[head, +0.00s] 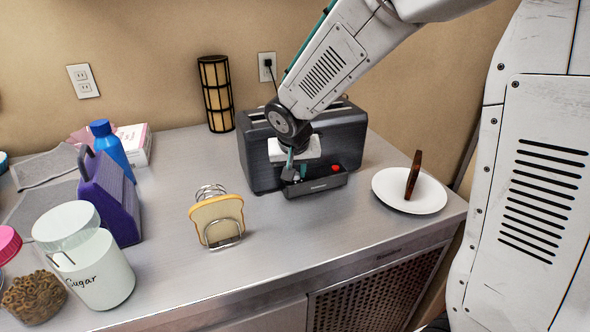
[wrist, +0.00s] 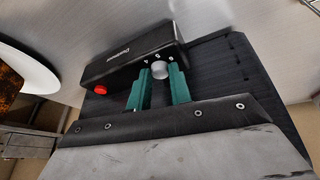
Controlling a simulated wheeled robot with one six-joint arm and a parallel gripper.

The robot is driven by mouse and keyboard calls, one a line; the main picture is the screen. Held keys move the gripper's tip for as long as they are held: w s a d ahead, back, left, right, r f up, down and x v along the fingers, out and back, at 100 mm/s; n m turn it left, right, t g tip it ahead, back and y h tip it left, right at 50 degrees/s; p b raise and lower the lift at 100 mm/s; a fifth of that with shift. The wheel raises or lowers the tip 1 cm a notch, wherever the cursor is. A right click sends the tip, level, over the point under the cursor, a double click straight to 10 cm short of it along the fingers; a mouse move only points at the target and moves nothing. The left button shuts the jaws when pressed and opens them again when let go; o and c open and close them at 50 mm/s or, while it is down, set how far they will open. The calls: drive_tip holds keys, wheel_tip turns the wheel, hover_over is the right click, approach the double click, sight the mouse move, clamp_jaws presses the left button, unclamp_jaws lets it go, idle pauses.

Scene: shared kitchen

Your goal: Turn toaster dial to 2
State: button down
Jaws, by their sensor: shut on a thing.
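The black toaster (head: 262,160) stands on the metal counter against the back wall. In the wrist view, its front panel (wrist: 120,62) carries a red button (wrist: 100,90) and a round pale dial (wrist: 159,70). My gripper (wrist: 160,78) has its two green fingers on either side of the dial, shut on it. In the head view, my gripper (head: 291,172) is at the toaster's front and hides the dial; the red button (head: 336,168) shows to its right. Small marks sit around the dial, but I cannot read which one it points to.
A white plate (head: 432,202) with a dark brown slice (head: 413,172) lies right of the toaster. A wire rack holding bread (head: 217,218) stands front left. A sugar jar (head: 103,272), purple box (head: 107,200) and blue bottle (head: 110,150) are farther left. The counter's front middle (head: 300,240) is clear.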

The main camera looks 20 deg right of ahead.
drive_tip(key=shift+d+n+y, duration=0.15)
drive_tip(key=shift+n+y, duration=0.25)
drive_tip(key=shift+n, duration=0.55)
drive_tip(key=shift+d+n+y, duration=0.1)
drive_tip(key=shift+n+y, duration=0.3)
drive_tip(key=shift+n, duration=0.55)
drive_tip(key=c, duration=1.3)
unclamp_jaws()
drive_tip(key=shift+r, duration=0.1)
drive_tip(key=v, duration=0.7)
drive_tip(key=shift+s+r, duration=0.25)
drive_tip(key=shift+s, duration=0.05)
